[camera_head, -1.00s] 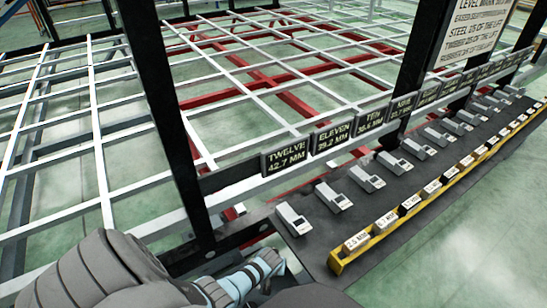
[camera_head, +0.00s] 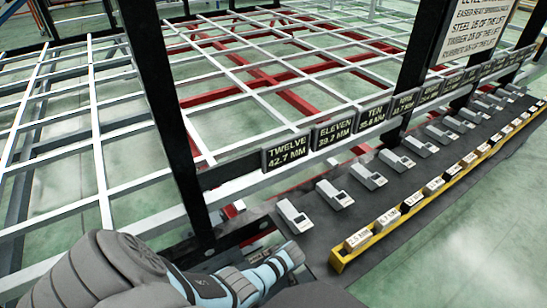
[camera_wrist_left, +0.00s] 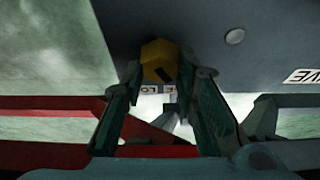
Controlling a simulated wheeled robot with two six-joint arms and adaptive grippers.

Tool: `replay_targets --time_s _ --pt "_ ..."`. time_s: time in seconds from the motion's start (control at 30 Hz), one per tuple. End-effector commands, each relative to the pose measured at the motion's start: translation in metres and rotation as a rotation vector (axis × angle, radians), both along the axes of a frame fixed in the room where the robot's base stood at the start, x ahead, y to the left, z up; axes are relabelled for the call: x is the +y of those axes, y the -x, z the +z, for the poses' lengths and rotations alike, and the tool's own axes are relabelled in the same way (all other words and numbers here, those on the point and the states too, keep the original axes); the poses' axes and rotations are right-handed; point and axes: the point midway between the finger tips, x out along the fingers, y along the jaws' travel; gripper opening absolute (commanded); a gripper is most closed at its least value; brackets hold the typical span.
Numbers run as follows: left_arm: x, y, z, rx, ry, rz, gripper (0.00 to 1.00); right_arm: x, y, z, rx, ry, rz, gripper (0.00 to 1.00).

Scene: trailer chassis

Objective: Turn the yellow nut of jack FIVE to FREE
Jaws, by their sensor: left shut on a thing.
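In the left wrist view the yellow nut (camera_wrist_left: 158,62) sits under a dark grey plate, between the tips of my left gripper (camera_wrist_left: 164,78). The fingers are closed in on its sides. A dark mark shows on the nut's lower face. A small white label (camera_wrist_left: 160,89) with partly hidden letters, "E" and "LO", shows just below it. A white sign (camera_wrist_left: 303,76) at the right edge reads "IVE", cut off. In the head view my left arm comes in from the lower left; its fingers are hidden there. My right gripper is not in view.
A dark shelf (camera_head: 315,245) carries a row of grey handheld units (camera_head: 293,216) and a yellow rail (camera_head: 385,232) of labelled blocks. Black number signs (camera_head: 287,150) run behind it. Black posts (camera_head: 165,115) and a white and red frame stand beyond. A red beam (camera_wrist_left: 50,106) crosses the wrist view.

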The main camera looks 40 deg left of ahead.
Motion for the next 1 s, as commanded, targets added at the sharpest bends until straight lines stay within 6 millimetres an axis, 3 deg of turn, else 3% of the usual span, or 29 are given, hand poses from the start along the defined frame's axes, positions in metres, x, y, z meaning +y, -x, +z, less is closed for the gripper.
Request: replay_targets --time_s 0.5,0.53,0.63,1.0 --pt "0.0003 0.0 0.0001 0.0 0.0 0.022 0.0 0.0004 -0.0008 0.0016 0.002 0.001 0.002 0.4" --pt "0.0003 0.0 0.0001 0.0 0.0 0.022 0.3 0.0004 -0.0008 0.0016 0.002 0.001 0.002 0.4" --pt "0.0002 0.0 0.0001 0.0 0.0 0.022 0.46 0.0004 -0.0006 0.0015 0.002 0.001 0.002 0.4" --pt "0.0 0.0001 0.0 0.0 0.0 0.021 0.47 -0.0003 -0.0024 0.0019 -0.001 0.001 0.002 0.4"
